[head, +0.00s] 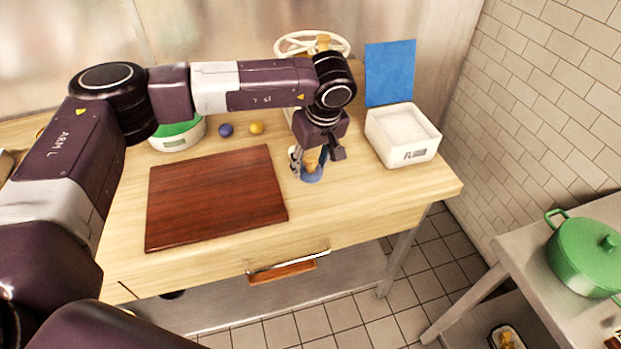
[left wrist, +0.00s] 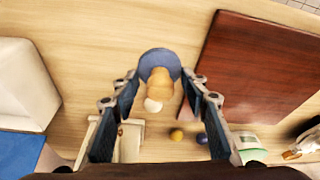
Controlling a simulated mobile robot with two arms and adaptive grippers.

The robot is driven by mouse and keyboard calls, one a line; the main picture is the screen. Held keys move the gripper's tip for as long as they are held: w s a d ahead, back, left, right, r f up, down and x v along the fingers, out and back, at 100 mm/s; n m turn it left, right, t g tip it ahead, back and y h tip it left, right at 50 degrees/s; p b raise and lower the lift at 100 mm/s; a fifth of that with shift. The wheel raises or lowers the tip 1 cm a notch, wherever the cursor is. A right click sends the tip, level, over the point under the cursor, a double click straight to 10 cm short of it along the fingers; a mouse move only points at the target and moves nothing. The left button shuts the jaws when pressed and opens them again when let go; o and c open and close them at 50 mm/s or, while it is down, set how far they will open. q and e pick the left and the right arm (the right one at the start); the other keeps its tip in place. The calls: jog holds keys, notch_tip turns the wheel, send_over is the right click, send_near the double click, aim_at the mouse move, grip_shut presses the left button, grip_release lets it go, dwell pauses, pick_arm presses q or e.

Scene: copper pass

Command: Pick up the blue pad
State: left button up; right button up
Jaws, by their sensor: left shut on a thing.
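A round blue pad (head: 312,176) with a tan, knob-like upper part is at the table's front right, beside the dark red board. In the left wrist view the blue pad (left wrist: 158,60) shows as a disc beyond the tan part (left wrist: 157,82), between my fingers. My left gripper (head: 314,160) points down over it and is shut on it, one finger on each side. It also shows in the left wrist view (left wrist: 160,75). The pad is at or very near the tabletop; I cannot tell whether it touches. My right gripper is not in view.
The dark red board (head: 215,200) lies left of the pad. A white box (head: 403,135) stands right, with an upright blue sheet (head: 390,72) behind it. A blue ball (head: 226,130), a yellow ball (head: 256,128) and a green-topped scale (head: 178,135) are behind. A green pot (head: 585,255) stands far right.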

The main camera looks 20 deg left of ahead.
aim_at(311, 159)
pick_arm(q)
notch_tip(311, 159, up, 14)
jog(key=b, duration=0.2)
jog(key=shift+r+b, duration=0.15)
jog(key=shift+b, duration=0.2)
jog(key=o, duration=0.6)
jog(key=c, duration=0.5)
